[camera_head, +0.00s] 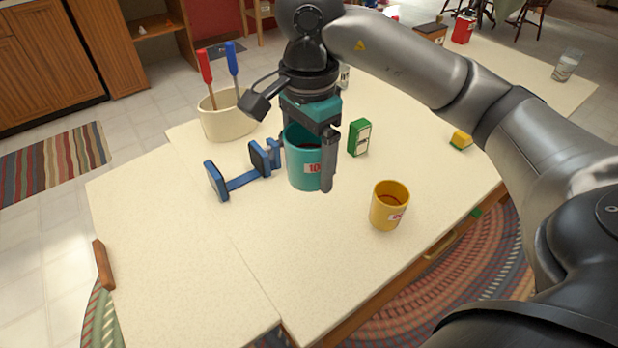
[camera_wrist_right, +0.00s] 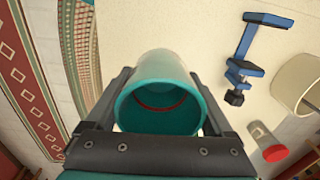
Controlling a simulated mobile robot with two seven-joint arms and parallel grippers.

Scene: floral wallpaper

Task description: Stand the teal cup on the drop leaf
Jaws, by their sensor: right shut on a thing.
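The teal cup (camera_head: 304,172) is upright in my right gripper (camera_head: 309,165), whose fingers stand on either side of it. In the right wrist view the cup (camera_wrist_right: 160,95) sits between the two fingers, its open mouth toward the camera. I cannot tell whether its base touches the table. The drop leaf (camera_head: 165,240) is the cream panel at the left of the table, past a seam, and is bare in its front part. My left gripper is not in view.
A blue clamp (camera_head: 240,180) lies just left of the cup, near the seam. A yellow cup (camera_head: 389,207) and a green box (camera_head: 359,138) stand to the right. A cream crock (camera_head: 226,118) with red and blue handled tools stands behind. A yellow block (camera_head: 461,140) lies farther right.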

